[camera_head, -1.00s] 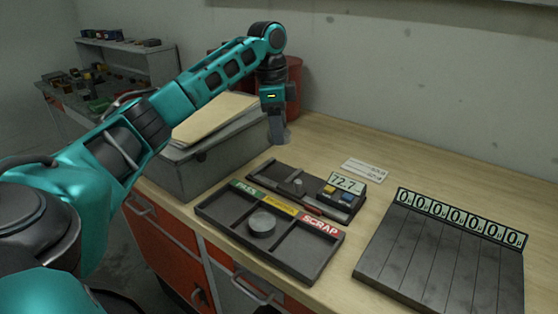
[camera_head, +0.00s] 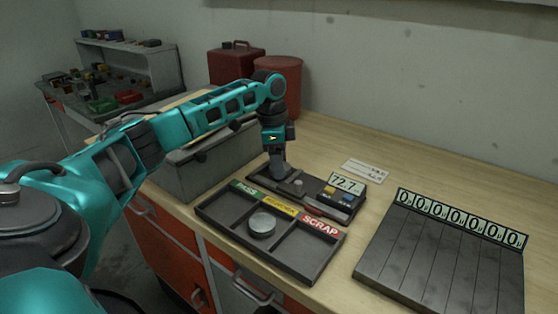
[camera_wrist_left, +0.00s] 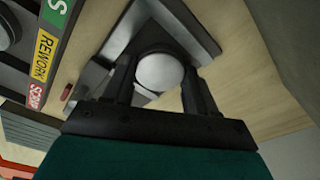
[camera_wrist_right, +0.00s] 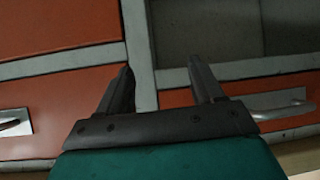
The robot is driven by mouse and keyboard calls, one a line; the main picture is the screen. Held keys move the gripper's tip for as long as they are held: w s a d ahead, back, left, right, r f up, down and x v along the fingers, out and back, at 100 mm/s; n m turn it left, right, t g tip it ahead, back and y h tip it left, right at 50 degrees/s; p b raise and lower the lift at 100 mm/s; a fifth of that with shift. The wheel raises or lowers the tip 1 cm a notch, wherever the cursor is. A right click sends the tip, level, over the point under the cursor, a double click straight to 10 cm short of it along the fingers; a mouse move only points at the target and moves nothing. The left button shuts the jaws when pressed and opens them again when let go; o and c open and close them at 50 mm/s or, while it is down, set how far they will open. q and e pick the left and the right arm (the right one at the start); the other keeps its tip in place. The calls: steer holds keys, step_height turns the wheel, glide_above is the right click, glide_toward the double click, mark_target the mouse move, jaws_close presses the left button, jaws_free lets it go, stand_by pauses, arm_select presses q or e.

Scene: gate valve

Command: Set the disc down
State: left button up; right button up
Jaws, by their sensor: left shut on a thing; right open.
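My left gripper (camera_head: 279,172) is low over the left end of a dark measuring device (camera_head: 318,198) whose display reads 72.7. In the left wrist view this gripper (camera_wrist_left: 160,85) is shut on a round grey disc (camera_wrist_left: 160,71), with the device right beneath it. I cannot tell whether the disc touches the device. Another grey disc (camera_head: 262,224) lies in the middle compartment of a dark tray (camera_head: 312,272) labelled PASS, REWORK and SCRAP. My right gripper (camera_wrist_right: 163,90) is open and empty in its wrist view, facing orange drawer fronts.
A dark slatted board (camera_head: 430,260) with a row of displays stands at the right. A grey box (camera_head: 190,178) is on the left, with red containers (camera_head: 282,82) behind the arm. A white card (camera_head: 364,170) lies behind the device. Bare wood lies toward the wall.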

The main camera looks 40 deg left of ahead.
arm_select(q)
steer(key=o, duration=1.1)
steer(key=r, duration=0.8)
steer(key=s+a+r, duration=0.1)
steer(key=r, duration=0.3)
